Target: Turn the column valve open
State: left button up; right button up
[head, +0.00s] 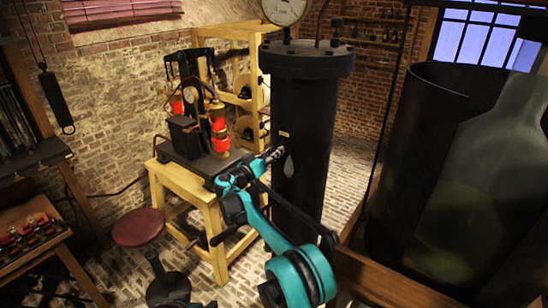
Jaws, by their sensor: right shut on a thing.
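The column (300,185) is a tall black cylinder with a bolted top flange, standing right of centre. A small pale plate (284,134) and a pale drop-shaped mark (289,166) show on its front. My right gripper (274,154) reaches up to the column's left side from the teal arm below. It is shut on a small part there, likely the column valve; the fingers hide it, so its shape and turn cannot be told. My left gripper is not in view.
A round gauge (285,10) sits on top of the column. A wooden bench (181,182) with red-coiled apparatus (218,130) stands left of my gripper, close by. A red stool (138,228) stands in front. A large dark jar (410,150) fills the right side.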

jog(key=n+b, duration=0.1)
jog(key=n, duration=0.1)
jog(key=shift+a+f+n, duration=0.1)
jog(key=shift+f+n, duration=0.05)
jog(key=shift+n, duration=0.25)
jog(key=n+b, duration=0.1)
jog(key=n, duration=0.2)
jog(key=shift+n+b, duration=0.3)
jog(key=shift+b, duration=0.05)
jog(key=n+b, duration=0.1)
jog(key=n, duration=0.2)
jog(key=shift+n, duration=2.2)
jog(key=o, duration=1.2)
jog(key=shift+c, duration=0.2)
jog(key=shift+s+a, duration=0.1)
jog(key=shift+a, duration=0.05)
jog(key=shift+s, duration=0.15)
